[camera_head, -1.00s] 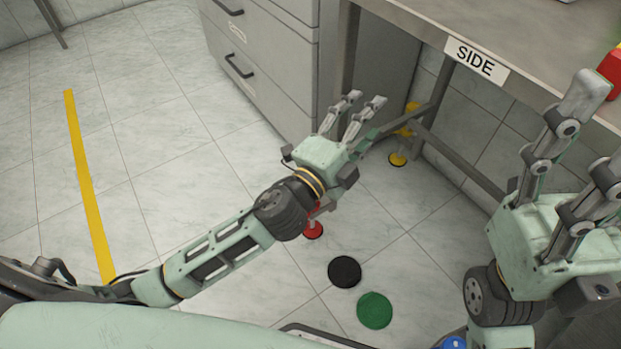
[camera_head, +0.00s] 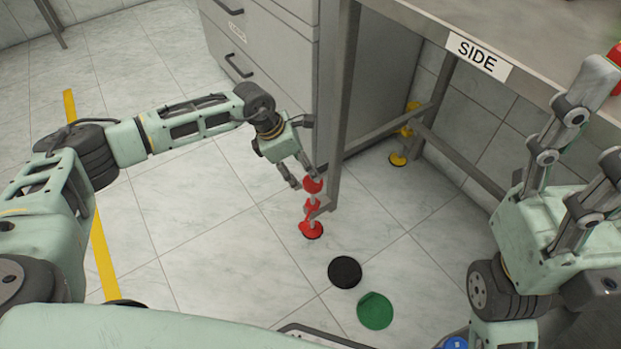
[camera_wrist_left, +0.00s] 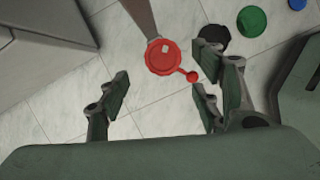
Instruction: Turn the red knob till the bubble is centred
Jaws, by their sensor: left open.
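I cannot make out a bubble in either view.
The table (camera_head: 540,60) carries a SIDE label (camera_head: 477,55). Grey drawers (camera_head: 265,65) stand beside its leg (camera_head: 338,100). Another foot (camera_head: 398,158) is yellow. Black (camera_head: 345,272), green (camera_head: 375,311) and blue (camera_head: 456,343) discs lie on the floor. Open floor lies left of the foot.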

